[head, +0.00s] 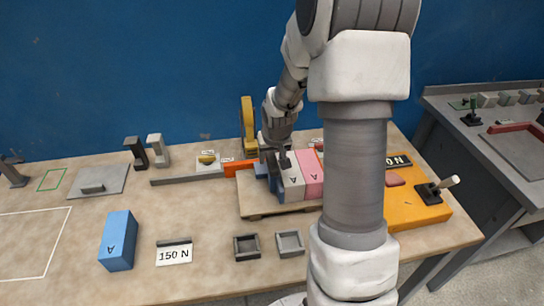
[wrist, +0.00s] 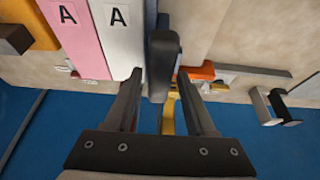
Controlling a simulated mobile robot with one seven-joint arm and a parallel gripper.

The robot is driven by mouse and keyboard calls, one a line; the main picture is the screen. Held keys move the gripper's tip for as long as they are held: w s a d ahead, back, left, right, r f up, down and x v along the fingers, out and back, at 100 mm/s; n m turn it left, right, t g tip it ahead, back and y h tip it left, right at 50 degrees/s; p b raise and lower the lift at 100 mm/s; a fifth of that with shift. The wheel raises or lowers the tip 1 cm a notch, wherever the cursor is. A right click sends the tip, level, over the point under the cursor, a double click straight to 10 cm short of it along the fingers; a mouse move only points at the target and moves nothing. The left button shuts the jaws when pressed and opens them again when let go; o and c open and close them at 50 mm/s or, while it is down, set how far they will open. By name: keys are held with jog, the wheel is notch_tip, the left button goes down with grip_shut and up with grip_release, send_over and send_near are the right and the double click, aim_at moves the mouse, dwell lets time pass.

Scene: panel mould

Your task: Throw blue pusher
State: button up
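In the head view a blue part (head: 264,171) shows left of the white block, partly hidden by my gripper. My gripper (wrist: 161,78) points down at it, one finger on each side of the bar. The fingers stand apart with narrow gaps beside the bar, so I see no firm grip. In the head view my gripper (head: 276,160) is over the left end of the block row.
A pink block (head: 311,175) adjoins the white one on a wooden board (head: 250,207). An orange part (head: 241,169) and grey rail (head: 190,178) lie left. A yellow upright (head: 249,125) stands behind. A loose blue block (head: 118,240) and small trays (head: 290,243) stand in front.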

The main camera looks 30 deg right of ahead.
grip_shut()
dwell(1.2)
